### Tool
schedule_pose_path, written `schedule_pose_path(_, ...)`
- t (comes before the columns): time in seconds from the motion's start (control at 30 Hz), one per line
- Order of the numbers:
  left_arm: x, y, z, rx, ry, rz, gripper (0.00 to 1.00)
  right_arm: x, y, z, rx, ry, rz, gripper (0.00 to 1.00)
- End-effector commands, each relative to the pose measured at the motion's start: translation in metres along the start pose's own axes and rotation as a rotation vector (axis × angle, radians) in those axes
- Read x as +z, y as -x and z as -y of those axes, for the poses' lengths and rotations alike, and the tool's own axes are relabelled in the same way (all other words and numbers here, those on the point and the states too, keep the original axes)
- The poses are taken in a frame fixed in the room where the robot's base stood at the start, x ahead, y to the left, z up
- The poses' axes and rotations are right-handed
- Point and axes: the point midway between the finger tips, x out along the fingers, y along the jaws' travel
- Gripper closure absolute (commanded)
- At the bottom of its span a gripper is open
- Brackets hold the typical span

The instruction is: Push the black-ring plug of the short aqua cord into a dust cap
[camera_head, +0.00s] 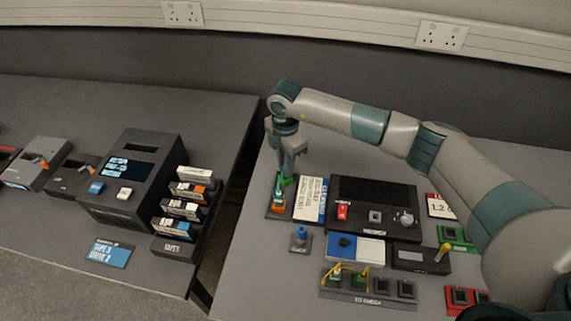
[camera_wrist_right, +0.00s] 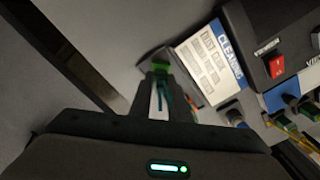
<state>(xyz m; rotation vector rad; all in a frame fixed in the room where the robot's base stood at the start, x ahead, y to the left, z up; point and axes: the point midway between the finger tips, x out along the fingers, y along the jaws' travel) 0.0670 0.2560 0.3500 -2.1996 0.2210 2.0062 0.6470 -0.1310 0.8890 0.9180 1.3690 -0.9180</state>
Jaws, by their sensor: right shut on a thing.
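My right gripper (camera_head: 285,165) points down at the left end of the right-hand table, over a small dark holder (camera_head: 273,213). It is shut on a green piece, which shows green at the fingertips in the wrist view (camera_wrist_right: 160,67). A thin aqua cord (camera_wrist_right: 165,101) runs between the fingers there. More aqua and orange parts (camera_head: 278,203) show at the holder, just below the gripper. No black ring can be made out. A blue cap-like piece (camera_head: 301,232) stands on a small dark block; I cannot tell whether it is a dust cap. My left gripper is out of view.
A white and blue cleaning card (camera_head: 312,200) and a black device (camera_head: 375,203) with a red switch lie right of the holder. In front is a socket strip (camera_head: 368,299) with yellow cords in two sockets. A gap separates this table from the left one, which carries dark boxes (camera_head: 130,180).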

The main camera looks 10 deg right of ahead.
Motion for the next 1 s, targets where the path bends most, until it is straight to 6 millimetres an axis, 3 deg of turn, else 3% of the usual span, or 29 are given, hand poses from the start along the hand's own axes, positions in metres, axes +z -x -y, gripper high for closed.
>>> schedule_pose_path(1.0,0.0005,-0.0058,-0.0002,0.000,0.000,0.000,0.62,-0.0001,-0.0080,0.0000,0.000,0.000,0.000,1.00)
